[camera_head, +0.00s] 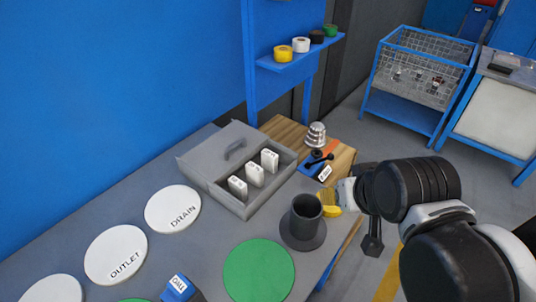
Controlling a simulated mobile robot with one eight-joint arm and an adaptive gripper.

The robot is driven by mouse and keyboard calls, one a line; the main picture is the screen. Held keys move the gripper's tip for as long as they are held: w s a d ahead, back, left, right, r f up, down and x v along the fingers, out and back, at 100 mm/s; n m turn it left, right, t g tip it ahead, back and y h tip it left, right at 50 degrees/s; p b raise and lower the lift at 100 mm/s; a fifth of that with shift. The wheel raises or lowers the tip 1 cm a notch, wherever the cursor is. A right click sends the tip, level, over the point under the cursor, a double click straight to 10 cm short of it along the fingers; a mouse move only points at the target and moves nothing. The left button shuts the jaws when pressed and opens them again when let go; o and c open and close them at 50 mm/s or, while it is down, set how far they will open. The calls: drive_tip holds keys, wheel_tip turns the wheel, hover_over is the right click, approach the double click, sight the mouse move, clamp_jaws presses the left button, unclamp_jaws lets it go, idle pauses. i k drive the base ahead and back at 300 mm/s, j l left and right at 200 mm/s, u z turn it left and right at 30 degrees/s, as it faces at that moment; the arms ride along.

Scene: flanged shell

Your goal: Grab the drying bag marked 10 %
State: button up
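Three white bags stand upright in a row inside a grey box on the table: a left one (237,187), a middle one (255,174) and a right one (270,161). Each has small dark print that is too small to read, so I cannot tell which is marked 10 %. The grey box (247,208) is open in front, with a grey lid with a handle (234,149) lying at its back left. My gripper (372,243) appears as a dark shape hanging at the end of my arm, to the right of the box and apart from the bags. Its fingers are not clear.
A dark flanged cylinder (304,237) stands between the box and my arm, near a yellow object (328,203). A silver ribbed part (316,136) and a labelled blue item (318,167) lie behind. White discs marked DRAIN (172,208) and OUTLET (116,254) and a green disc (258,271) lie in front.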

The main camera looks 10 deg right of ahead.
sight(270, 160)
drive_tip(key=l+u, duration=0.95)
drive_tip(key=k+l+u, duration=0.15)
drive_tip(key=u, duration=0.35)
drive_tip(key=l, duration=0.1)
